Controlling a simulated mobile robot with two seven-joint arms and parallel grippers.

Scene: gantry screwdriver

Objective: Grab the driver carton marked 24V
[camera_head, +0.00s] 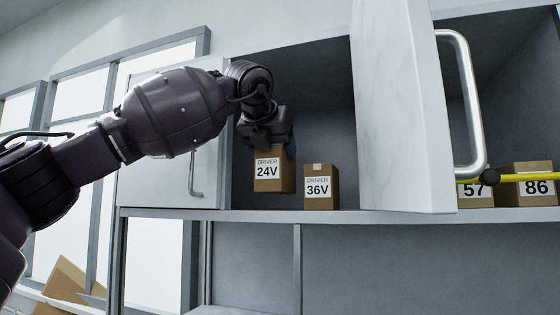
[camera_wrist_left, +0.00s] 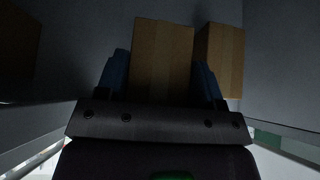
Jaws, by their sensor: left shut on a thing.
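The carton marked DRIVER 24V (camera_head: 268,172) is in the open cabinet bay, with its label facing out. My left gripper (camera_head: 272,146) is over its top and shut on it. The carton's bottom appears raised a little above the shelf. In the left wrist view, the brown carton (camera_wrist_left: 163,60) lies between the two blue fingers of the left gripper (camera_wrist_left: 161,80). The carton marked DRIVER 36V (camera_head: 318,188) stands on the shelf close to its right, and a second carton (camera_wrist_left: 221,60) shows there in the wrist view. My right gripper is not in view.
The shelf's front edge (camera_head: 330,216) runs below the cartons. A white door with a metal handle (camera_head: 470,110) juts out on the right. Cartons marked 57 (camera_head: 475,193) and 86 (camera_head: 536,188) stand beyond it, with a yellow bar (camera_head: 525,177) in front.

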